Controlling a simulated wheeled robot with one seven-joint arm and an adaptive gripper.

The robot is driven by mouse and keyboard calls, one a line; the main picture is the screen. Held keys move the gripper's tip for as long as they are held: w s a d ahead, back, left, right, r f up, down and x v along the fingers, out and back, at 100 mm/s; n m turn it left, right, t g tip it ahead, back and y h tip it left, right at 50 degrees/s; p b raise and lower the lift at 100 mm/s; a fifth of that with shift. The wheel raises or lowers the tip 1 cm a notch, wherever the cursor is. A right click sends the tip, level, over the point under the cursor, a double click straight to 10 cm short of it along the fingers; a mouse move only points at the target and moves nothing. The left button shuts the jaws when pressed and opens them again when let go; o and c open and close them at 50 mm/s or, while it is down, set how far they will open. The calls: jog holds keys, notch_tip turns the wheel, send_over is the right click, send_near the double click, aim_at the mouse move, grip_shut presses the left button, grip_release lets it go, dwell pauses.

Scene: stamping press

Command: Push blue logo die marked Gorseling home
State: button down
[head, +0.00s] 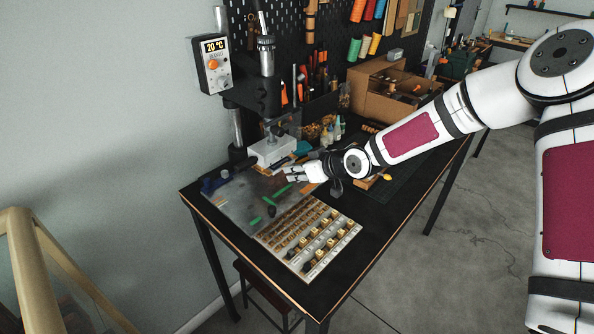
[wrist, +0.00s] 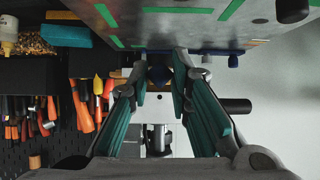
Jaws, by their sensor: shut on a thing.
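My gripper (head: 287,173) is at the front of the stamping press (head: 270,92), just by its pale head block (head: 272,150). In the wrist view my gripper's two teal-padded fingers (wrist: 161,78) close in on a small dark blue piece (wrist: 158,73), which looks like the blue logo die. Its marking cannot be read and most of it is hidden between the fingers. In the head view the fingers and the press block hide it. I cannot tell whether it touches the press or sits in it.
A metal plate (head: 231,205) with green strips lies in front of the press. A tray of brass type (head: 292,262) stands at the table's front. A blue object (head: 209,186) is at the plate's left corner. A cardboard box (head: 370,96) stands behind.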

jog(key=shift+w+a, duration=0.1)
jog(key=shift+w+a+b, duration=0.7)
jog(key=shift+w+a, duration=0.15)
jog(key=shift+a, duration=0.2)
jog(key=c, duration=1.4)
grip_release()
jog(key=shift+s, duration=0.1)
jog(key=v, duration=1.2)
jog(key=shift+d+f, duration=0.1)
